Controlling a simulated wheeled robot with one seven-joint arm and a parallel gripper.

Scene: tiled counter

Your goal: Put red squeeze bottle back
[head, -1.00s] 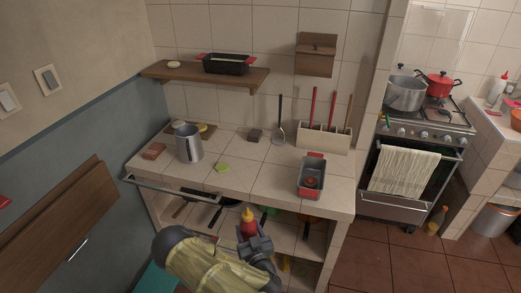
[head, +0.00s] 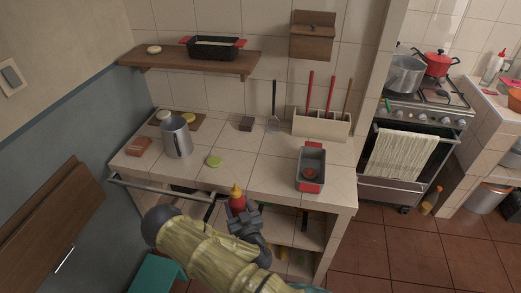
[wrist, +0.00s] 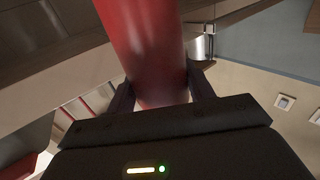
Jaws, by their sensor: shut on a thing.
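A red squeeze bottle (head: 237,204) with a yellow tip is held in my gripper (head: 243,221), in front of the tiled counter's front edge, cap up. In the wrist view the red bottle (wrist: 145,45) fills the space between the two dark fingers (wrist: 155,95), which are shut on it. The bottle's lower part is hidden by the gripper in the head view.
The counter's front middle is clear.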

